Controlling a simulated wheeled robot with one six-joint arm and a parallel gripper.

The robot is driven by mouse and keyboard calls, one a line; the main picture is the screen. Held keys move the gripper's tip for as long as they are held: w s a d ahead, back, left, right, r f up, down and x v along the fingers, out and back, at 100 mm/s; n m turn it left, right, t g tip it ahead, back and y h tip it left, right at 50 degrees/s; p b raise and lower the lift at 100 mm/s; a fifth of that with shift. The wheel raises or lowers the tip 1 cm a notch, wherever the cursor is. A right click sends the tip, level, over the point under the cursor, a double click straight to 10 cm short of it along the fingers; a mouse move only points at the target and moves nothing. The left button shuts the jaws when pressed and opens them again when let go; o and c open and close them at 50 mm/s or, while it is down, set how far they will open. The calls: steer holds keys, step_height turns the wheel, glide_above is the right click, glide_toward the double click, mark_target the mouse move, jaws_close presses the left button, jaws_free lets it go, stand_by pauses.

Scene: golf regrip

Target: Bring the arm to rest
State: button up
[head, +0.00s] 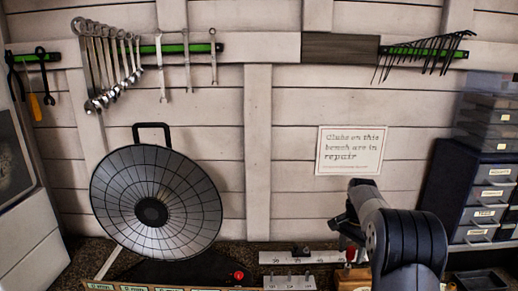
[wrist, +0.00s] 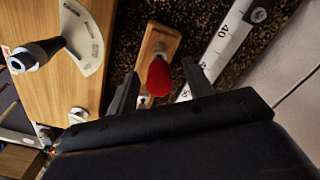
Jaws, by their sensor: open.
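My gripper shows in the wrist view (wrist: 160,90) with its two dark fingers apart. A red rounded knob (wrist: 160,77) on a small wooden block (wrist: 158,42) lies in line with the gap between the fingers. I cannot tell how far it is from the fingertips. In the head view my arm (head: 400,235) rises at the lower right, bent, in front of the bench's back part. The fingertips are mostly hidden there behind the arm.
A ruler bar (wrist: 222,45) lies right of the block, and a wooden board with a dial plate (wrist: 84,38) lies left. A round dish-like lamp (head: 155,200) stands at left. Drawers (head: 487,195) stand at right. Wrenches (head: 105,60) hang on the wall.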

steer(key=shift+r, duration=0.75)
steer(key=shift+f+b, duration=0.25)
steer(key=shift+b, duration=0.55)
steer(key=shift+r, duration=0.15)
